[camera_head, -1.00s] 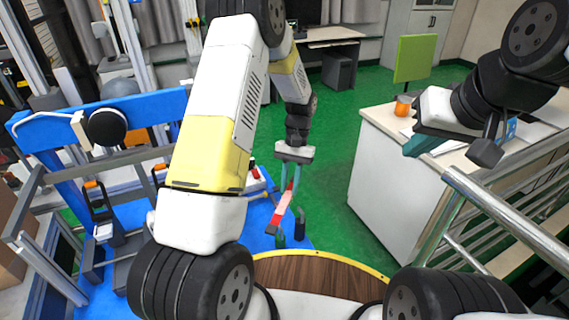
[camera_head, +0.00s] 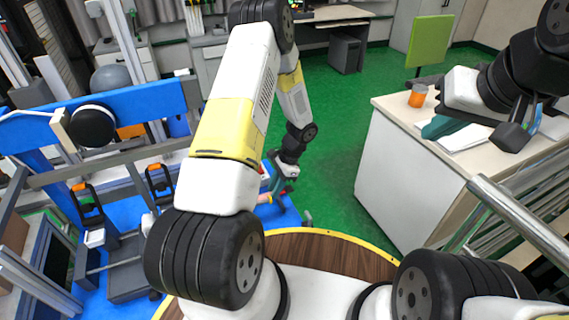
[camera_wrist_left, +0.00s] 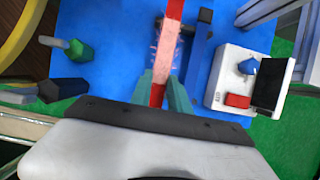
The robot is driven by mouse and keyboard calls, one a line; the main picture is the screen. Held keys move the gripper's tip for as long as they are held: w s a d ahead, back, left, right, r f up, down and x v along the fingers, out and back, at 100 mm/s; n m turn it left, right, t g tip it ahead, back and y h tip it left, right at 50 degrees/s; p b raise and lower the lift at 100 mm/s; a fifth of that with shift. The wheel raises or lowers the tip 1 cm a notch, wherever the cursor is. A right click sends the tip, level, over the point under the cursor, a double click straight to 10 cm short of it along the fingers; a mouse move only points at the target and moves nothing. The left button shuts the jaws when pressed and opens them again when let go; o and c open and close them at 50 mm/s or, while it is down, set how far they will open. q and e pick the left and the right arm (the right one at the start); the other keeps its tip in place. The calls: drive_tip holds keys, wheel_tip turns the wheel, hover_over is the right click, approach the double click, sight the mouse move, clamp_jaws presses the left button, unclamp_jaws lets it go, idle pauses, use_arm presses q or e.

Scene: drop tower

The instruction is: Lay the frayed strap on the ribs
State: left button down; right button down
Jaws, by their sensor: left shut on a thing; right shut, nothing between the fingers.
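The frayed strap (camera_wrist_left: 165,50) is a narrow red band with a pale pink, fuzzy middle part. In the left wrist view it runs from between the teal fingers of my left gripper (camera_wrist_left: 166,98) to the top edge, above a blue surface. My left gripper is shut on it. In the head view my left gripper (camera_head: 285,178) is low over the blue floor area, and the strap is hard to make out. I cannot clearly identify the ribs; a dark blue bar (camera_wrist_left: 198,65) lies beside the strap.
A white box (camera_wrist_left: 228,72) with a blue knob, red button and dark screen is right of the strap. A green post (camera_wrist_left: 78,50) and a dark post (camera_wrist_left: 62,88) stand left. The white counter (camera_head: 400,185) carries an orange cup (camera_head: 418,95). Metal rails (camera_head: 520,225) are at right.

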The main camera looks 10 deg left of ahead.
use_arm(q)
drive_tip(key=shift+f, duration=2.7)
drive_tip(key=c, duration=1.2)
unclamp_jaws()
drive_tip(key=shift+o, duration=0.2)
drive_tip(key=shift+r, duration=0.1)
drive_tip(key=v, duration=0.7)
drive_tip(key=shift+d+r, duration=0.15)
drive_tip(key=shift+r, duration=0.1)
